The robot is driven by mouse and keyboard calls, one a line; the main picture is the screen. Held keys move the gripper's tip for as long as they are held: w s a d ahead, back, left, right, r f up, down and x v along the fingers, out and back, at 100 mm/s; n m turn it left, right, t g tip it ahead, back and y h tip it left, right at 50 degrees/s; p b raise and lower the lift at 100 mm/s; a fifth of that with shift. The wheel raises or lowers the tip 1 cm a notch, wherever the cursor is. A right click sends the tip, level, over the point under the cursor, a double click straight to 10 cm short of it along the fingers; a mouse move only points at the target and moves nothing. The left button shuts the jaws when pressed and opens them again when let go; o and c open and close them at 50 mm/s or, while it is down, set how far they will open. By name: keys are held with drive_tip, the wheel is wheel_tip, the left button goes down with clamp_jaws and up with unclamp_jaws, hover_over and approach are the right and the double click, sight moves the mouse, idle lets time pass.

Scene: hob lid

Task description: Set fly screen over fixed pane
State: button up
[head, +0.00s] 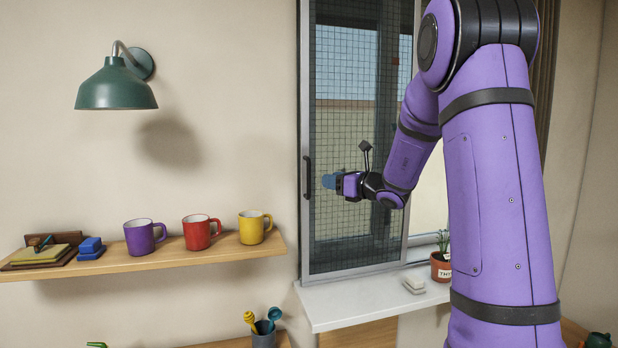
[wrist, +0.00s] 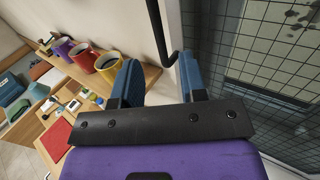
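The fly screen (head: 345,235) is a tall grey-framed panel with dark grid mesh, over the left part of the window in the head view. Its mesh also fills the right of the wrist view (wrist: 265,45). A black bar handle (head: 307,177) stands upright on its left frame edge; it shows at the top middle of the wrist view (wrist: 157,25). My gripper (head: 328,182) is in front of the mesh, just right of the handle. Its blue fingers (wrist: 158,75) are apart and empty, with the handle beyond them. My arm hides much of the right window part; I cannot pick out the fixed pane.
A white sill (head: 360,298) below holds a pale block (head: 414,285) and a potted plant (head: 441,266). A wooden shelf (head: 185,259) at left holds purple, red and yellow mugs. A green lamp (head: 116,87) is above it. The wall between lamp and window is clear.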

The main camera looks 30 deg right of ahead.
sight(310, 176)
drive_tip(key=x, duration=0.9)
drive_tip(key=shift+f, duration=0.1)
clamp_jaws()
